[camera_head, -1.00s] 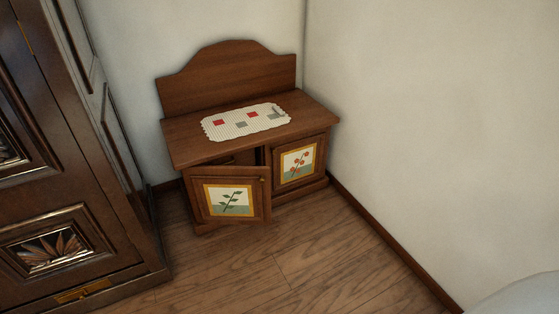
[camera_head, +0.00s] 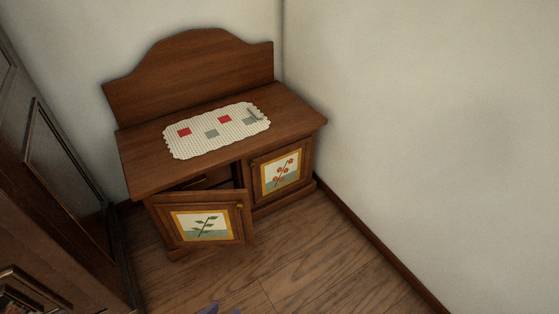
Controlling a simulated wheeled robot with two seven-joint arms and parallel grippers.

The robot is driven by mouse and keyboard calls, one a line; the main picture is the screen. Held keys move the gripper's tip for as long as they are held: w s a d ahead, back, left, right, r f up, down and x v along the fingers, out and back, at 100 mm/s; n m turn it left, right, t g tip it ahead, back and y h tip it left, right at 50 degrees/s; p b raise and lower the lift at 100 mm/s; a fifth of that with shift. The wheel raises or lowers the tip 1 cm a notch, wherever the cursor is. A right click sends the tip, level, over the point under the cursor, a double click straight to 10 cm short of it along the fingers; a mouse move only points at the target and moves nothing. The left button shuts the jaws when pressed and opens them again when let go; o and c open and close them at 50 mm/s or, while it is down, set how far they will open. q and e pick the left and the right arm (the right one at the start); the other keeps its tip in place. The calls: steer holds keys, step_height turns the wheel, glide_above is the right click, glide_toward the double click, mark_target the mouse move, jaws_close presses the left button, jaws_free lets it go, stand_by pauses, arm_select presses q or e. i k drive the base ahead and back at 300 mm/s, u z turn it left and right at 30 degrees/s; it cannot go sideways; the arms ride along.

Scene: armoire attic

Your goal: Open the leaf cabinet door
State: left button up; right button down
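The leaf cabinet door (camera_head: 203,224) is the left door of a small brown wooden cabinet (camera_head: 150,172). It bears a yellow-framed picture of a green leafy sprig and a small knob at its upper right. It stands partly open, its right edge swung forward, and a dark gap shows above and behind it. The right door (camera_head: 281,174), with an orange-red flower picture, is shut. Neither gripper can be made out, and nothing is seen touching the door.
A patterned cloth (camera_head: 216,130) lies on the cabinet top. A dark wardrobe (camera_head: 66,190) stands close on the left, and a bare wall (camera_head: 420,130) is on the right. Wooden floor (camera_head: 300,275) is clear in front. A small purple-blue shape (camera_head: 211,308) at the bottom edge is unclear.

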mark_target(210, 219)
steer(key=u, duration=0.1)
steer(key=i, duration=0.95)
steer(key=u, duration=0.5)
